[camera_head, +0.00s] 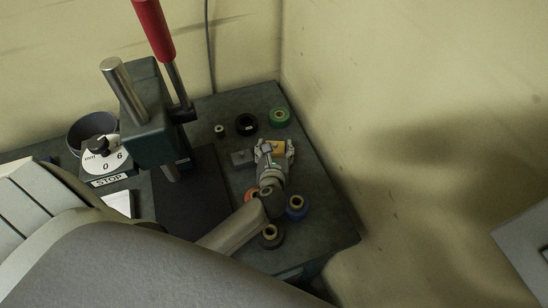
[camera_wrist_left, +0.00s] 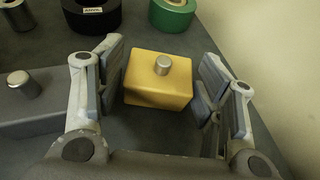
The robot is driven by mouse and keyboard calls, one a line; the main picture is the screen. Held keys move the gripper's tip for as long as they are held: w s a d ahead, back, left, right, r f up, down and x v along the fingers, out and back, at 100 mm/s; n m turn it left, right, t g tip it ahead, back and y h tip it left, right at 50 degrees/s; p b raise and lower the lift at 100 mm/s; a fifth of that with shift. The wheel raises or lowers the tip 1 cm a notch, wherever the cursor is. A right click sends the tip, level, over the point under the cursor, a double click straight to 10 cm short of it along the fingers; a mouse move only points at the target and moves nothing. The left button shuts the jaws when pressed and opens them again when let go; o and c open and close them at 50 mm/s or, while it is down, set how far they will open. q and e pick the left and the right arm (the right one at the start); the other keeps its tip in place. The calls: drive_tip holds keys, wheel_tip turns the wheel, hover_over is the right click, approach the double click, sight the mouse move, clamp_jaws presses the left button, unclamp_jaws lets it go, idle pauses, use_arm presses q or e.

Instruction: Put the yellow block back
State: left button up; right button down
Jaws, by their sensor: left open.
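The yellow block (camera_wrist_left: 157,80) has a short metal peg on its top. In the left wrist view it sits between the two fingers of my left gripper (camera_wrist_left: 160,95), which is open, with a gap showing at the right finger; the left finger is very close to it. In the head view the yellow block (camera_head: 278,147) shows partly behind my left gripper (camera_head: 274,148) on the dark bench. Whether the block rests on the bench or on a fixture I cannot tell. My right gripper is not in view.
A grey block with a peg (camera_wrist_left: 30,105) lies left of the yellow block. A black ring (camera_head: 247,124) and a green ring (camera_head: 280,117) stand behind, a blue ring (camera_head: 297,207) in front. A press with a red handle (camera_head: 154,30) stands left; a wall borders the right.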

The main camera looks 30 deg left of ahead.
use_arm(q)
drive_tip(key=b+v, duration=0.1)
drive_tip(key=v, duration=0.9)
drive_tip(key=shift+s+d, duration=0.15)
drive_tip(key=shift+s, duration=0.2)
drive_tip(key=shift+s+d+r, duration=0.2)
drive_tip(key=shift+s+r, duration=0.15)
drive_tip(key=shift+s, duration=0.1)
drive_tip(key=shift+r, duration=0.1)
